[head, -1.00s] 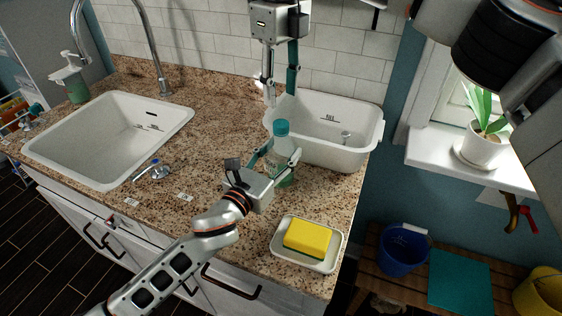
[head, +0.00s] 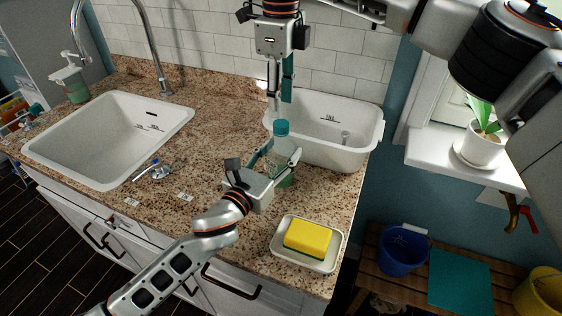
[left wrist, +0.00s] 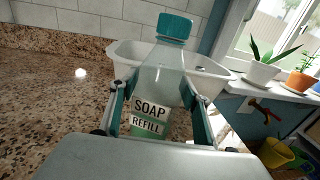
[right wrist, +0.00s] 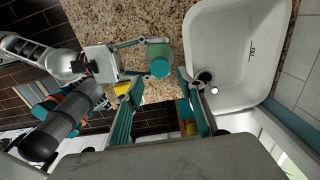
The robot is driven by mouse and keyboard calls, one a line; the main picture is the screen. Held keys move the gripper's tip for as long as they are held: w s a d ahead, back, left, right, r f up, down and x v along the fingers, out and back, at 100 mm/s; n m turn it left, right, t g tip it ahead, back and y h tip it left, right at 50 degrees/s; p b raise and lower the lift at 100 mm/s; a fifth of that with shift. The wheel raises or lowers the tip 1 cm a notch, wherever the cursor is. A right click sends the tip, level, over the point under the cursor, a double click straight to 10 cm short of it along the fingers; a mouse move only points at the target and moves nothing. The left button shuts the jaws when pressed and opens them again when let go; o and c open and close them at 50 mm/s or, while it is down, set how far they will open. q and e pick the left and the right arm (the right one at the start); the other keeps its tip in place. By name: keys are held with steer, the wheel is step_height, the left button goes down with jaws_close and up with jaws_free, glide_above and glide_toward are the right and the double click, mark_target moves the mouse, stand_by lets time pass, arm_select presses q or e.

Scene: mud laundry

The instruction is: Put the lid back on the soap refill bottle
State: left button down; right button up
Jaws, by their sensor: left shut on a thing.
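The soap refill bottle (head: 282,165) stands upright on the counter, clear with green liquid and a "SOAP REFILL" label in the left wrist view (left wrist: 150,117). The teal lid (head: 281,128) sits on top of its neck; it shows in the left wrist view (left wrist: 175,27) and from above in the right wrist view (right wrist: 160,67). I cannot tell how tightly it is seated. My left gripper (head: 276,160) is shut around the bottle's body from the front left. My right gripper (head: 280,103) points down just above the lid, its fingers apart with nothing between them.
A white tub (head: 350,148) stands right behind the bottle. A soap dish (head: 282,252) with a yellow sponge (head: 308,237) lies near the counter's front right edge. The sink (head: 60,150) is at left, with a blue-handled tap piece (head: 153,172) beside it. Counter between is clear.

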mark_target(281, 123)
steer(key=shift+f, duration=2.85)
jaws_close()
steer(key=m, duration=1)
steer(key=shift+m, duration=0.4)
steer(key=m, duration=0.4)
steer(key=shift+m, duration=0.3)
steer(key=shift+o, duration=0.7)
jaws_free()
